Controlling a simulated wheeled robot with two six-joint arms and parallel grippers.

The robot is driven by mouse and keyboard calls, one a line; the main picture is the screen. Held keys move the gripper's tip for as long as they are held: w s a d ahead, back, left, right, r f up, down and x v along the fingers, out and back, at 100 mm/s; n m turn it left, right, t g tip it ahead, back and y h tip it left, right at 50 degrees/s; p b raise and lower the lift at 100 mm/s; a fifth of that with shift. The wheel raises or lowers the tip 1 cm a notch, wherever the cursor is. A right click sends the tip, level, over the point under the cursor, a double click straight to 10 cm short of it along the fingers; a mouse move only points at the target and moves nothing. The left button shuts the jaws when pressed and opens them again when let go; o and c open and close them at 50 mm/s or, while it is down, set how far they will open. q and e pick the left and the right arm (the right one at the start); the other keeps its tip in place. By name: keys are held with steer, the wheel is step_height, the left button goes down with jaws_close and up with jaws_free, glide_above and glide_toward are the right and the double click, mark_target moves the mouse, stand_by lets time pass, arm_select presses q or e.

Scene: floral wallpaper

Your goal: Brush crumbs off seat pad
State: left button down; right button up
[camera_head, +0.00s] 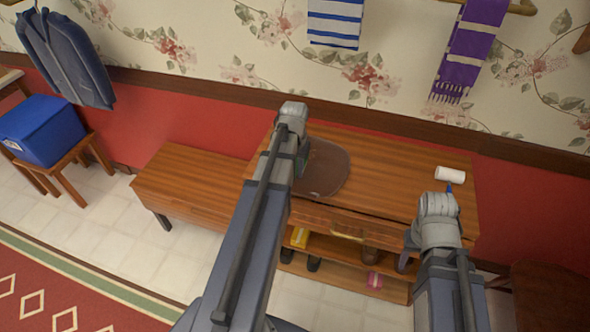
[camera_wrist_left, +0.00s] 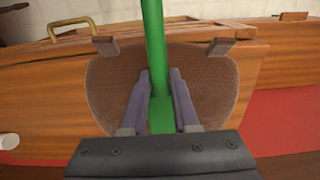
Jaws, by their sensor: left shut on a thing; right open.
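The brown seat pad (camera_head: 328,170) lies on the wooden bench, partly hidden behind my left arm; its woven top also shows in the left wrist view (camera_wrist_left: 212,85). My left gripper (camera_wrist_left: 159,78) is shut on an upright green handle (camera_wrist_left: 154,35), over the pad. A bit of green (camera_head: 302,156) shows beside my left wrist in the head view. The handle's lower end is hidden, so I cannot tell whether it touches the pad. I cannot make out any crumbs. My right gripper (camera_head: 407,248) is open at the bench's front right, largely hidden by its wrist.
A white roller with a blue handle (camera_head: 450,174) lies at the bench's right end. A lower bench (camera_head: 190,185) adjoins on the left. Shoes (camera_head: 374,281) sit on the shelf below. A blue box (camera_head: 42,130) stands on a stool.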

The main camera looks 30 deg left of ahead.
arm_select(q)
steer(key=shift+f+b, duration=1.25)
steer(key=shift+w+a+r, duration=0.1)
steer(key=shift+w+a, duration=0.05)
steer(key=shift+w, duration=0.85)
steer(key=shift+w+a, duration=0.15)
steer(key=shift+w, duration=0.85)
steer(key=shift+w, duration=0.1)
steer(key=shift+w+a, duration=0.15)
steer(key=shift+w, duration=0.8)
steer(key=shift+w+a, duration=0.1)
steer(key=shift+w, duration=0.85)
